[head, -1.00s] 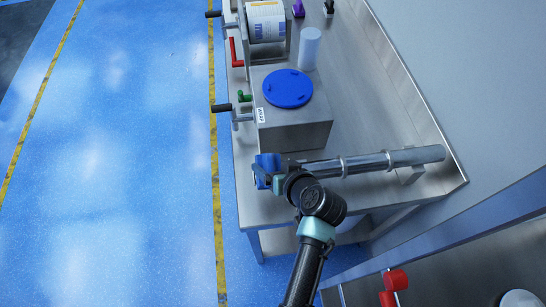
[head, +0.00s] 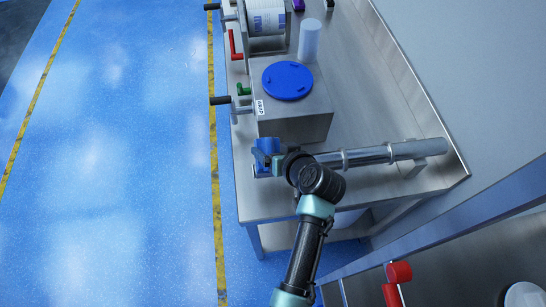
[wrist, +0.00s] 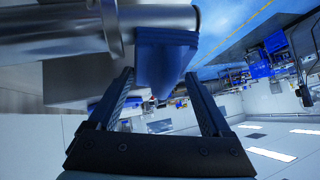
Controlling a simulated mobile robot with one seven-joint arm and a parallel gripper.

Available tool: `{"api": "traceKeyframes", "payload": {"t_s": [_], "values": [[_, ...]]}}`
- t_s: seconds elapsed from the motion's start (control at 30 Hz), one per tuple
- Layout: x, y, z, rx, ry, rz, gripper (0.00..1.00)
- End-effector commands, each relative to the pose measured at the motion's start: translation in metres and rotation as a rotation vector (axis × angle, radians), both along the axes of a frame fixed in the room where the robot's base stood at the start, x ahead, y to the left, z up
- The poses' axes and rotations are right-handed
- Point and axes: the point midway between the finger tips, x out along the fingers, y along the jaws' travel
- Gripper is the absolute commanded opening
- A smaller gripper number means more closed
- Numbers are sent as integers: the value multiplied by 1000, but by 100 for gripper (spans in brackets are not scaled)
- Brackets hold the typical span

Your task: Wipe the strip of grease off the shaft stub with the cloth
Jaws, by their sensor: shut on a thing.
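The blue cloth (head: 267,148) is in my gripper (head: 276,164), at the left end of the metal shaft (head: 371,155). In the wrist view the cloth (wrist: 165,62) hangs between the two fingers of my gripper (wrist: 160,80), which are shut on it. The cloth lies against or very close to the shaft's rounded end (wrist: 165,17); contact is hard to tell. My wrist hides part of the shaft's left end in the head view. I cannot make out the strip of grease in either view.
The shaft lies along the near end of a steel bench (head: 253,202). Behind it stands a steel box (head: 296,124) with a blue round lid (head: 287,81) and a black-handled crank (head: 221,100). A white cylinder (head: 310,40) stands farther back. Open blue floor lies left.

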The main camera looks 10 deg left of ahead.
Motion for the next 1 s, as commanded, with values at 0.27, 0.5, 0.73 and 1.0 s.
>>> {"api": "traceKeyframes", "payload": {"t_s": [0.27,0.5,0.73,1.0], "values": [[-22,-6,0,1,8,1,38],[-42,-15,1,1,7,0,38],[-46,-17,1,1,4,1,38],[-46,-17,5,1,3,1,38]]}}
